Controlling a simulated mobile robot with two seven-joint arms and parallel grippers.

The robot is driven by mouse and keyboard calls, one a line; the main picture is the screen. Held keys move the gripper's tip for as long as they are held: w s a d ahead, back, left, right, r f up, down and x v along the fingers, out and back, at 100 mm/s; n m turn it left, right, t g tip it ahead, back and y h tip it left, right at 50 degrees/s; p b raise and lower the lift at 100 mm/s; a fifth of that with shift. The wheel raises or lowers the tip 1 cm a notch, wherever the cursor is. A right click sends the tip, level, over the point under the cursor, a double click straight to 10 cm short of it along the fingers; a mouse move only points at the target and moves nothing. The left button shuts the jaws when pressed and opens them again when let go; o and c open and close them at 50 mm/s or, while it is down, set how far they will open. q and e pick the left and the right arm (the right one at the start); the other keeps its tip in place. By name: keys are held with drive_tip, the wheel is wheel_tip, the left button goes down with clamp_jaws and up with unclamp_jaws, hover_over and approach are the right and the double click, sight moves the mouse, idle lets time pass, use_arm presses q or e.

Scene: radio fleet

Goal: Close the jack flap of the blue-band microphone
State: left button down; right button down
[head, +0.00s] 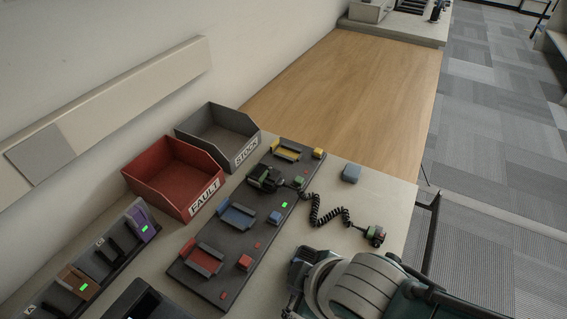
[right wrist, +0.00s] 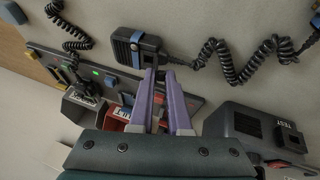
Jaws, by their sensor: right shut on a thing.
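The blue-band microphone (right wrist: 137,48) is a dark hand unit with a blue band and a coiled cord (right wrist: 232,65); it is in the upper middle of the right wrist view. In the head view a dark unit with a blue mark (head: 301,264), likely the same one, shows beside my right arm. My right gripper (right wrist: 162,74) has its purple fingers at the microphone's lower end and is shut on it. The jack flap is too small and dark to tell its position. My left gripper is not in view.
A dark board (head: 262,222) carries yellow, blue and red cradles and a green-marked microphone (head: 265,177). Red FAULT (head: 165,180) and grey STOCK (head: 222,130) bins stand behind it. A TEST box (right wrist: 262,125) shows in the wrist view. The wooden surface (head: 345,85) is clear.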

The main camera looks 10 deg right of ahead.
drive_tip(key=shift+w+d+f+g+y+b, duration=0.1)
drive_tip(key=shift+w+d+g+y+b, duration=0.3)
drive_tip(key=shift+g+b, duration=0.4)
drive_tip(key=shift+w+m+g+y+b, duration=0.2)
drive_tip(key=shift+m+g+y+b, duration=0.35)
drive_tip(key=shift+b, duration=0.7)
drive_tip(key=shift+w+d+r+g+y+b, duration=0.1)
drive_tip(key=shift+d+r+g+y+b, duration=0.1)
drive_tip(key=shift+g+y+b, duration=0.45)
drive_tip(key=c, duration=0.9)
unclamp_jaws()
drive_tip(key=shift+a, duration=0.1)
drive_tip(key=shift+o, duration=0.2)
drive_tip(key=shift+r, duration=0.15)
